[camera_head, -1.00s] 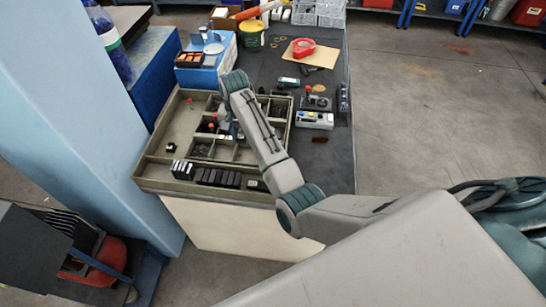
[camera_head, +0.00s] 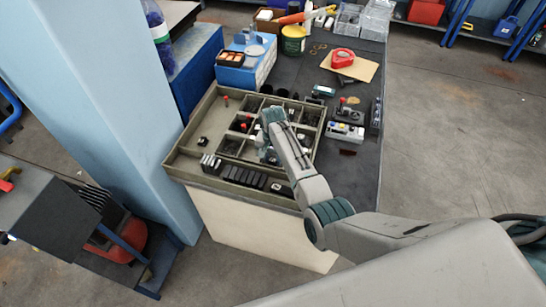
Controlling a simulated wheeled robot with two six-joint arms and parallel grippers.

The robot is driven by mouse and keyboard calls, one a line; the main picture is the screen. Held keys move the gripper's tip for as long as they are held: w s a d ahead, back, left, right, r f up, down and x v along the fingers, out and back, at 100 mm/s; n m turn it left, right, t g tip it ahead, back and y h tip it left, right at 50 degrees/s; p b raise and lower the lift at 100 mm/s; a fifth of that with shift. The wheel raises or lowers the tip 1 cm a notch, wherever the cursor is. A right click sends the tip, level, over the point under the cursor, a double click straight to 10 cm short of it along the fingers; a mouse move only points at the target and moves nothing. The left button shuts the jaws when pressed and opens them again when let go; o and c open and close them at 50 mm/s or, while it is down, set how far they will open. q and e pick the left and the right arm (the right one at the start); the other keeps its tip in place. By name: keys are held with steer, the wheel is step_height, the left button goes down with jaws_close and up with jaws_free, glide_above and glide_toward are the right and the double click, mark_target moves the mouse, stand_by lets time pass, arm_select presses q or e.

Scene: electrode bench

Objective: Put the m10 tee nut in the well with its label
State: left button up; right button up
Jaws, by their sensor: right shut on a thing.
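The grey-green divided tray (camera_head: 186,150) lies on the bench with several wells holding small dark parts. My right gripper (camera_head: 268,156) is over the wells in the middle-right part of the tray, pointing down. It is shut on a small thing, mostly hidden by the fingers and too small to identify. I cannot make out the m10 tee nut or read any well label. My own arm covers part of the right-hand wells. My left gripper is not in view.
A row of black blocks (camera_head: 240,175) stands along the tray's front. A red-topped part (camera_head: 244,124) sits in a well. A blue box (camera_head: 246,70) stands behind. The tray's left compartment is mostly clear.

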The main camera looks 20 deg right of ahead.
mark_target(273, 160)
steer(key=shift+f, duration=0.1)
steer(key=o, duration=0.7)
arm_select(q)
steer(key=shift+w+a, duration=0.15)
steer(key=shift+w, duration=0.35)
arm_select(e)
steer(key=shift+o, duration=0.2)
